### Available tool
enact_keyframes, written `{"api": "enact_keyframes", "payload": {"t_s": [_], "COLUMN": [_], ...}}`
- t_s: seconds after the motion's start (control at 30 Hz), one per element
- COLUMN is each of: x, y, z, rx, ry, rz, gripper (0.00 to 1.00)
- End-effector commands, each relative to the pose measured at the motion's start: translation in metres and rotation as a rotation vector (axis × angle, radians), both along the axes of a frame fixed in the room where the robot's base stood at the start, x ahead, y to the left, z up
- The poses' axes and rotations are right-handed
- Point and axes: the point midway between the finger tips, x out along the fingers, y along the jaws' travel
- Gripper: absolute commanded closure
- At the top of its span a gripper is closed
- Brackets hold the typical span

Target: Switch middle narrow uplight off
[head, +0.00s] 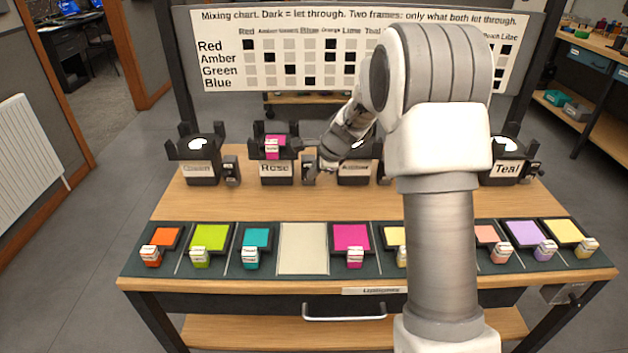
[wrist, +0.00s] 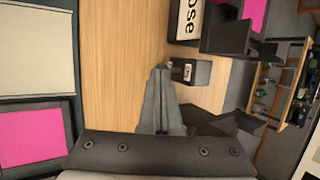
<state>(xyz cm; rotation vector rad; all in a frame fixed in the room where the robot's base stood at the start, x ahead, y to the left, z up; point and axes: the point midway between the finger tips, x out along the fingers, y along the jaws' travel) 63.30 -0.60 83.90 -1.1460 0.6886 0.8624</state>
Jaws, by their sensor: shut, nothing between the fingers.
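A row of black uplights stands along the back of the table. The one labelled Rose (head: 277,170) holds a pink filter frame (head: 275,145); its label also shows in the wrist view (wrist: 190,18). A small dark switch box (head: 309,171) stands just right of it, and in the wrist view this box (wrist: 190,72) lies close to my fingertips. My gripper (wrist: 160,72) is shut and empty, pointing at the box's area; contact cannot be told. Another uplight (head: 354,172), label partly hidden, stands right of Rose behind my arm and glows white. Which uplight is the middle narrow one is unclear.
Uplights labelled Green (head: 200,172) and Teal (head: 506,170) glow white at the sides. Several coloured filter frames lie in the dark front tray (head: 303,270), one bay bare. A mixing chart (head: 275,60) stands behind. Wood between tray and uplights is clear.

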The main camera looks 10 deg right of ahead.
Motion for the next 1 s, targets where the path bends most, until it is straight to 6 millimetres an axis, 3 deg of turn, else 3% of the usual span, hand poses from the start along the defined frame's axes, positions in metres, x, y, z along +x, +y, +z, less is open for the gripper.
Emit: {"api": "enact_keyframes", "payload": {"t_s": [0.2,0.67,1.0], "x": [-0.002,-0.009,-0.009], "y": [0.000,0.002,0.002], "z": [-0.014,-0.034,-0.028], "rx": [-0.020,-0.019,-0.020], "ry": [-0.104,-0.096,-0.097], "rz": [-0.002,0.000,0.000], "gripper": [1.00,1.00,1.00]}}
